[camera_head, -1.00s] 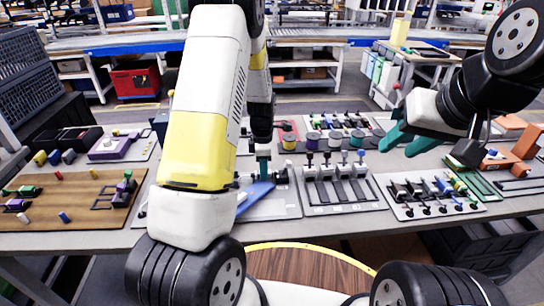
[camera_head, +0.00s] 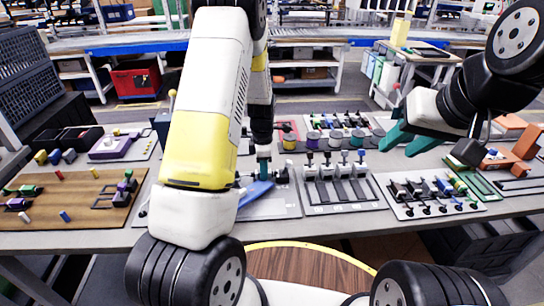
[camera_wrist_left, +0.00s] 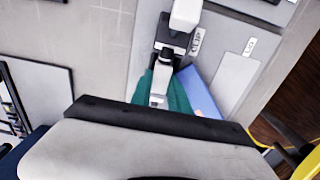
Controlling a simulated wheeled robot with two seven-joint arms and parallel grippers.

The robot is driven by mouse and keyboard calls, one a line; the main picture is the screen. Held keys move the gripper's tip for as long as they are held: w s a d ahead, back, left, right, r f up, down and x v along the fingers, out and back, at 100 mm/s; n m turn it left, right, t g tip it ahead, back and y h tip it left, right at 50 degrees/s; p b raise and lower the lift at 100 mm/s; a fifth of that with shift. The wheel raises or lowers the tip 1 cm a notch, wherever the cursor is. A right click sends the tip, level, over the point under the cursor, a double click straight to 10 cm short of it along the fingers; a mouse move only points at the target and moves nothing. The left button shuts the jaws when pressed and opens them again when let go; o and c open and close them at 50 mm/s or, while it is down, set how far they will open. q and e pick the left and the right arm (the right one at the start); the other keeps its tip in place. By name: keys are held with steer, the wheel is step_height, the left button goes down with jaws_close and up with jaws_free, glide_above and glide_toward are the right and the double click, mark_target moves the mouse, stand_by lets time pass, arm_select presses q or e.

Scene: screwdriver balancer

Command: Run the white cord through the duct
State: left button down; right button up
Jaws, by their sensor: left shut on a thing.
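My left gripper (camera_head: 263,158) reaches down over the grey board left of the table's middle. Its teal fingers also show in the left wrist view (camera_wrist_left: 164,92), shut on a small pale piece (camera_wrist_left: 159,86). A blue trough-like piece, which looks like the duct (camera_head: 256,194), lies slanted just below the fingers. In the left wrist view the blue piece (camera_wrist_left: 205,92) lies right beside the fingers, partly hidden by my gripper body. I cannot make out the white cord as a separate line. My right gripper (camera_head: 408,138) is open and empty above the right of the table.
A board with black slots (camera_head: 345,190) stands right of the blue piece. A board of small connectors (camera_head: 430,194) lies further right. Coloured spools (camera_head: 335,137) stand behind. A wooden board (camera_head: 75,205) with small parts lies at the left. My left forearm hides part of the table.

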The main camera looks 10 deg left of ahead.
arm_select(q)
steer(key=shift+s+f, duration=0.35)
steer(key=shift+f, duration=0.15)
steer(key=c, duration=1.2)
jaws_free()
steer(key=shift+d, duration=0.1)
steer(key=r, duration=0.5)
steer(key=w+r, duration=0.1)
steer(key=r, duration=0.2)
steer(key=shift+r, duration=0.35)
steer(key=shift+r, duration=0.1)
steer(key=s+r+m+t+h, duration=0.15)
steer(key=s+r+m, duration=0.3)
steer(key=r, duration=0.55)
steer(key=s+r+m+t, duration=0.1)
steer(key=s+r+m, duration=0.3)
steer(key=s+m, duration=0.1)
steer(key=s+d+r+m+t, duration=0.1)
steer(key=s+r+m+t, duration=0.1)
steer(key=s+r+m, duration=0.3)
steer(key=s+d+r+m+t, duration=0.1)
steer(key=s+r+m, duration=0.4)
steer(key=s, duration=0.5)
steer(key=shift+s+d+m+t+h, duration=0.1)
steer(key=shift+m+t+h, duration=0.1)
steer(key=shift+m, duration=0.4)
steer(key=shift+d+m+t+h, duration=0.1)
steer(key=shift+m+h, duration=0.05)
steer(key=shift+m, duration=0.4)
